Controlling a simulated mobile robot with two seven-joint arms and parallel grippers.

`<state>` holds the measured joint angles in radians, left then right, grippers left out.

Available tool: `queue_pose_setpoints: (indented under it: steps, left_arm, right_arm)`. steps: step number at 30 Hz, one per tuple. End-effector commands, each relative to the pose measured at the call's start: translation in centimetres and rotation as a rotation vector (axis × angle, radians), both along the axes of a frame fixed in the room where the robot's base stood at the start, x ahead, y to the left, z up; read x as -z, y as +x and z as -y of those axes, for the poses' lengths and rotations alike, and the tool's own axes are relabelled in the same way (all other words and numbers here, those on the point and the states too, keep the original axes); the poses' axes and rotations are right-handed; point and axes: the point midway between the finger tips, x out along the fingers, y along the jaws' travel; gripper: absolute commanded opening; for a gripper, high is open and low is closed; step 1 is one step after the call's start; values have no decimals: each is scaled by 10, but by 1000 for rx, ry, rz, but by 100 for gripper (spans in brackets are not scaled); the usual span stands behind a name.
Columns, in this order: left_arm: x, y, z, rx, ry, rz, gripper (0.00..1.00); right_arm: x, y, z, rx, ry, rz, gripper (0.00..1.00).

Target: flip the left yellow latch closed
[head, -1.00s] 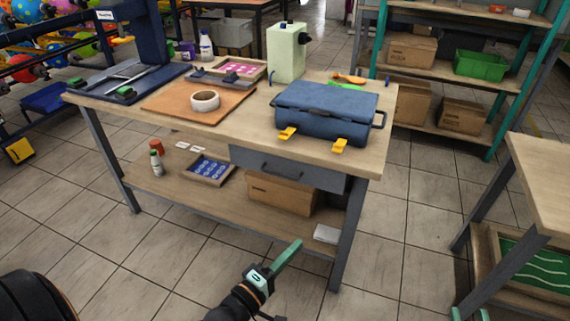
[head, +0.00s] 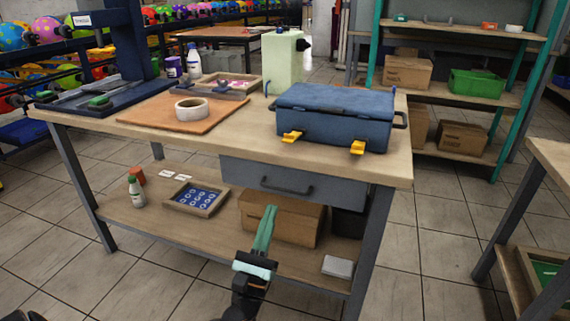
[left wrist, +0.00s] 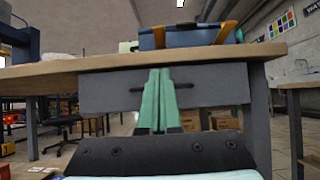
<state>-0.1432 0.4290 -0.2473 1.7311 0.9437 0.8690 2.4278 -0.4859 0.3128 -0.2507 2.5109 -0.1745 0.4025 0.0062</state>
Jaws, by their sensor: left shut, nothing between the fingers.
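The blue toolbox (head: 335,115) stands with its lid down on the workbench, near the front right. Its left yellow latch (head: 291,137) and right yellow latch (head: 357,147) stick out from its front at the bench edge. The toolbox also shows in the left wrist view (left wrist: 190,38), above the bench edge, with the left latch (left wrist: 159,37) at its front. My left gripper (head: 266,212) is in front of the bench, below the tabletop and lower than the latches, with its green fingers together and empty. It touches neither latch. My right gripper is not in view.
The tabletop edge (left wrist: 140,66) and the drawer (head: 280,178) lie between my left gripper and the toolbox. A tape roll (head: 192,107) lies on an orange board (head: 150,113) left of the toolbox. A cardboard box (head: 290,220) sits on the lower shelf.

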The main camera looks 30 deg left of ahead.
Motion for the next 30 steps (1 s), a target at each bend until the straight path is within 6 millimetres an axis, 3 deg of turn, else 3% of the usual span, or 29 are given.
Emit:
queue_pose_setpoints:
  steps: [8, 14, 25, 30]
  left_arm:
    - [-1, 1, 0, -1, 3, -2, 0]
    - [-13, 17, -4, -2, 3, 1, 0]
    - [-58, 78, -18, -1, 2, 3, 0]
    - [-85, 83, -20, 0, 2, 0, 0]
  right_arm:
    - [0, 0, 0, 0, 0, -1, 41]
    - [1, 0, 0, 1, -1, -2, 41]
    - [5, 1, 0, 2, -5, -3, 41]
    - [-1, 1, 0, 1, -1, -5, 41]
